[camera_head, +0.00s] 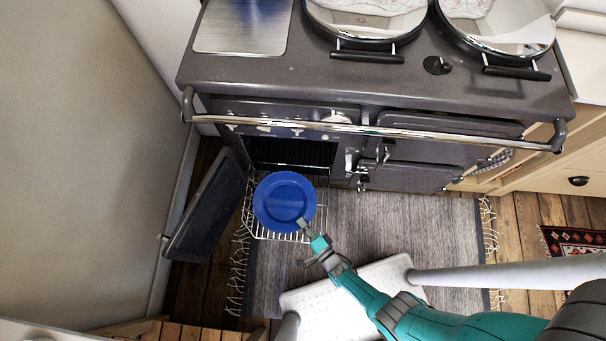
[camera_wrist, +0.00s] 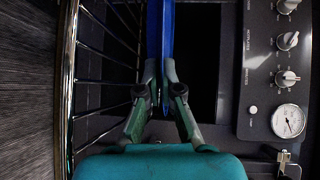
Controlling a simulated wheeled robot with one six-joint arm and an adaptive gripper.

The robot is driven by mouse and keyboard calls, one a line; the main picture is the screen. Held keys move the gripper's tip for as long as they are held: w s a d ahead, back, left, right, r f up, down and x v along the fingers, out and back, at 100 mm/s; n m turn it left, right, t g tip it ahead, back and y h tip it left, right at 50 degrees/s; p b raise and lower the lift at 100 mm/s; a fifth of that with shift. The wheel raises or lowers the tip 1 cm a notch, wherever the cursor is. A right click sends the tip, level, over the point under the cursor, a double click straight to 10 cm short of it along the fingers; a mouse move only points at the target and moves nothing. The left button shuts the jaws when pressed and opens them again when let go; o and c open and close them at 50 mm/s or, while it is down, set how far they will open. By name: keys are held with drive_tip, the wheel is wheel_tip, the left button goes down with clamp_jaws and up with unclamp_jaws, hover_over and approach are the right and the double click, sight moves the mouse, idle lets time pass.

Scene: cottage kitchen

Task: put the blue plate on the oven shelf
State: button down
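The blue plate (camera_head: 285,201) is level in front of the open oven, over the wire oven shelf (camera_head: 262,234), which is pulled out. My gripper (camera_head: 305,228) is at the plate's near right rim. In the wrist view the plate (camera_wrist: 154,30) shows edge-on between the fingertips of my gripper (camera_wrist: 161,68), which close on its rim. The shelf's wire rim (camera_wrist: 68,90) is to the left there, and the plate appears a little above the wires. The plate hides much of the shelf in the head view.
The oven door (camera_head: 207,210) hangs open at the left. The oven's steel rail (camera_head: 370,129) runs above the opening. Knobs and a gauge (camera_wrist: 288,121) are close on the right in the wrist view. A grey rug (camera_head: 405,235) lies on the floor.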

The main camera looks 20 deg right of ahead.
drive_tip(key=shift+f, duration=0.6)
drive_tip(key=c, duration=1.3)
unclamp_jaws()
drive_tip(key=shift+r, duration=0.15)
drive_tip(key=shift+r, duration=0.3)
drive_tip(key=shift+s+d+r, duration=0.1)
drive_tip(key=shift+s+r, duration=0.05)
drive_tip(key=shift+s, duration=0.1)
drive_tip(key=shift+v, duration=5.75)
